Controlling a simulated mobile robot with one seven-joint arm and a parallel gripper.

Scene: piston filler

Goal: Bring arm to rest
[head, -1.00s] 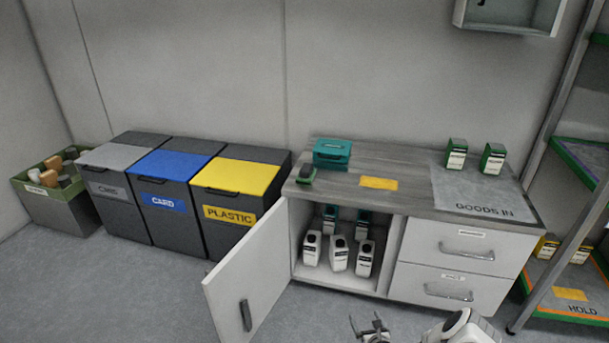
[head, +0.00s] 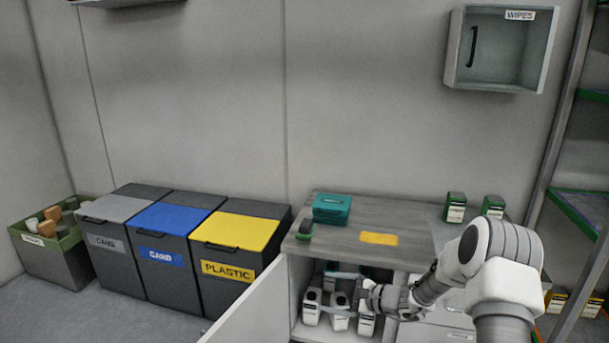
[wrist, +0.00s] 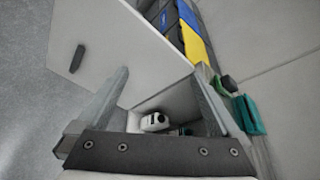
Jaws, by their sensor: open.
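My arm reaches in from the right in the head view, and my gripper (head: 352,291) is in front of the open cupboard, level with its upper part. The jaws are apart. In the wrist view my gripper (wrist: 162,95) shows its two fingers spread with nothing between them. White bottles (head: 312,306) stand inside the cupboard below and behind my gripper. One white bottle (wrist: 155,121) shows in the wrist view beyond the fingers. I cannot tell from these views how close the fingers are to the cupboard's frame.
The cupboard door (head: 255,310) hangs open to the left. The worktop (head: 350,220) carries a teal box (head: 332,208), a yellow label and green-white cartons. Bins, including the yellow-lidded one (head: 236,232), stand left. A wipes cabinet (head: 500,48) hangs on the wall above.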

